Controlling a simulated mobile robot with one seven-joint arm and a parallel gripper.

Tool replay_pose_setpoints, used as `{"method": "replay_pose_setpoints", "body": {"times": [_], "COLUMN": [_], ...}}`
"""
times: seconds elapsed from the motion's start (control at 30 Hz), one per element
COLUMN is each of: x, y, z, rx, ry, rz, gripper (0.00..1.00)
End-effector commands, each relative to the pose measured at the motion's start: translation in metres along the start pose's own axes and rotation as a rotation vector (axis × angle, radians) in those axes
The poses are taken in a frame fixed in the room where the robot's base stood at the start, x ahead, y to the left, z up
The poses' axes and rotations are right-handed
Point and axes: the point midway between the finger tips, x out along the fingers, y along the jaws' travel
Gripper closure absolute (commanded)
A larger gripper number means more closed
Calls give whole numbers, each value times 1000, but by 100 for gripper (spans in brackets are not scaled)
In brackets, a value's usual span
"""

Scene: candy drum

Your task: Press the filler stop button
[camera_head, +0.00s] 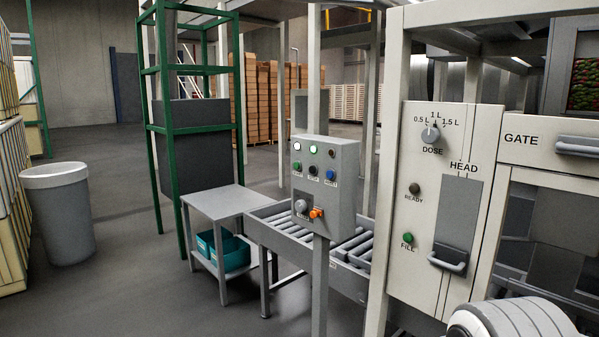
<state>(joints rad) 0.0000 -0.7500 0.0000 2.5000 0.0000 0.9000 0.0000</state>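A grey control box (325,185) stands on a post in the middle of the view. Its upper row has a lit white lamp (297,146), a lit green lamp (313,149) and a dark lamp. Below is a row of push buttons: green (297,167), black (314,170) and blue (331,175). Their small labels are hard to read; the middle one may be the stop button. Lower down are a grey knob (301,206) and an orange part (316,213). My gripper is not in view; a rounded white part of my arm shows at the bottom right.
The white machine front (425,260) with DOSE knob (430,134), green FILL button (408,238) and a handle (447,262) stands right of the box. A roller conveyor (265,232) runs behind the box. A grey side table (215,203) and bin (58,220) stand left.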

Motion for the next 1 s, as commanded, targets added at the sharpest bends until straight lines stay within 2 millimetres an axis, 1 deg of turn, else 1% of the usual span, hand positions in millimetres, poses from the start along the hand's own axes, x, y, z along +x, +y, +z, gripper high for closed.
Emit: {"method": "replay_pose_setpoints", "body": {"times": [0.03, 0.13, 0.17, 1.0], "x": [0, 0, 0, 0], "y": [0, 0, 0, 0], "z": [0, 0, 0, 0], "rx": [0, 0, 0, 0], "ry": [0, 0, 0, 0], "rz": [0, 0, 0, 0], "gripper": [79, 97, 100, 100]}}
